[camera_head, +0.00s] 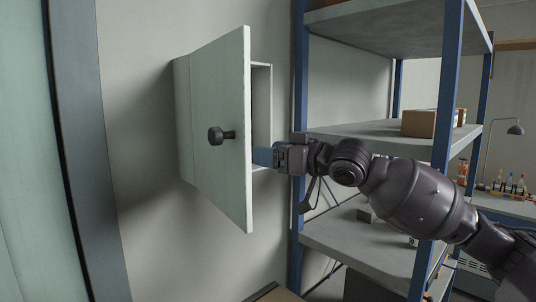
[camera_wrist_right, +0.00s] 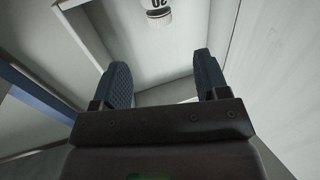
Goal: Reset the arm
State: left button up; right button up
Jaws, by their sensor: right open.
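My right gripper (camera_head: 264,157) is at the opening of a wall cabinet, just behind the edge of its door. In the right wrist view my right gripper (camera_wrist_right: 160,85) is open, with nothing between its two blue fingers. In the wrist view a white cylindrical item with dark print (camera_wrist_right: 158,14) is inside the cabinet, beyond the fingertips. Whether the gripper touches the door edge is unclear. My left gripper is not in view.
A blue-framed shelf unit (camera_head: 447,85) stands right of the cabinet, behind my right arm. A cardboard box (camera_head: 419,123) sits on its middle shelf. A lamp (camera_head: 514,129) and several small bottles (camera_head: 509,184) are on a bench at the far right. A dark frame (camera_head: 80,150) stands at left.

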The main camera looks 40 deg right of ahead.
dwell(0.4)
jog(key=s+a+f+m+g+h, duration=0.1)
jog(key=s+f+g+h, duration=0.2)
jog(key=f, duration=1.3)
jog(key=s+a+f+m+g+h, duration=0.15)
jog(key=s+f, duration=0.35)
jog(key=f, duration=1.1)
jog(key=s+a+f+m+g+h, duration=0.1)
jog(key=s+a+f+g+h, duration=0.2)
jog(key=s+f, duration=0.6)
jog(key=s+a+f+m+g, duration=0.1)
jog(key=s+a+f+g, duration=0.4)
jog(key=s, duration=0.8)
jog(key=w+d+f+t, duration=0.1)
jog(key=w+f+t, duration=0.6)
jog(key=f, duration=0.4)
jog(key=shift+d+f+n, duration=0.15)
jog(key=shift+f+n, duration=0.15)
jog(key=shift+n, duration=0.15)
jog(key=shift+t, duration=0.25)
